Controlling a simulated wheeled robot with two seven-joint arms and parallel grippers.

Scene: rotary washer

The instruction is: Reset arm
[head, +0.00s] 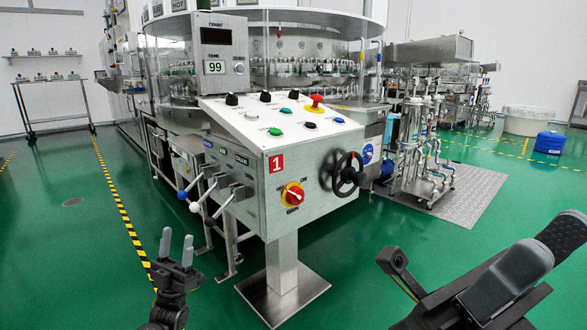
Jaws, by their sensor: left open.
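My left gripper (177,242) is at the lower left, pointing up, with its two grey fingertips apart and nothing between them. It is in front of and below the lever handles of the control stand and appears clear of them. My right arm comes in at the lower right, in front of the stand's base. The control stand (258,148) has a sloped button panel, a red-yellow rotary switch (292,195) and a black handwheel (342,174).
The rotary washer (300,60) stands behind. A steel pump frame (425,150) is at right. Green floor is open at left and right.

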